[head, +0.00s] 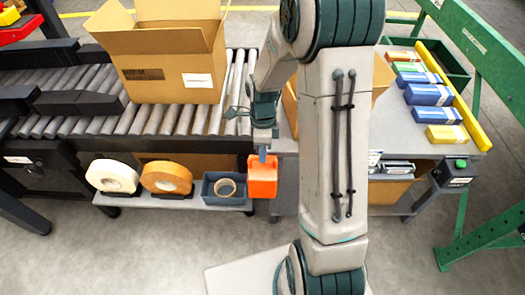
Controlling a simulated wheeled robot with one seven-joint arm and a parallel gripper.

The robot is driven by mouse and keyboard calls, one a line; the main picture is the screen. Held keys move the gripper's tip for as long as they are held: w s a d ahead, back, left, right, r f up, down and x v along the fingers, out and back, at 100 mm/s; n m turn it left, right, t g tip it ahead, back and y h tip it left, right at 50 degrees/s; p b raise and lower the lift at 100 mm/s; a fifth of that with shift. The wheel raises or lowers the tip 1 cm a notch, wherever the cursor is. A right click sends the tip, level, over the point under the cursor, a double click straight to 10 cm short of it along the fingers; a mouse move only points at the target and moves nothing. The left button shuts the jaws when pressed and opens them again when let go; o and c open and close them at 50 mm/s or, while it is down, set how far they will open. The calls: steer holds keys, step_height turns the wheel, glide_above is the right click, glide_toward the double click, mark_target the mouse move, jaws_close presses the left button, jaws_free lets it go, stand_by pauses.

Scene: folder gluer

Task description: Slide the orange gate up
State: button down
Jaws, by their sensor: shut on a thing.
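The orange gate (262,177) shows as a small bright orange block at the right end of the low shelf, just below the roller conveyor's edge. My gripper (263,151) points down right at its top and is shut on it. Only a narrow part of the fingers shows, so the exact grip on the gate is hard to see. My arm comes in from the right and hides what lies behind it.
An open cardboard box (165,50) stands on the roller conveyor (150,119). Tape rolls (112,176) and a blue-grey bin (212,188) sit left of the gate. A side table (468,150) with small coloured boxes and a green frame (485,50) are at right.

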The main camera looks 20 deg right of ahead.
step_height(320, 180, up, 5)
steer(key=p, duration=0.2)
steer(key=shift+f+p, duration=0.2)
steer(key=shift+p, duration=0.1)
steer(key=shift+w+r, duration=0.1)
steer(key=shift+r, duration=0.25)
steer(key=c, duration=1.5)
jaws_free()
steer(key=shift+r, duration=0.1)
steer(key=shift+o, duration=0.2)
step_height(320, 180, up, 13)
steer(key=w+p, duration=0.2)
steer(key=shift+w+d+r, duration=0.2)
steer(key=shift+d, duration=0.2)
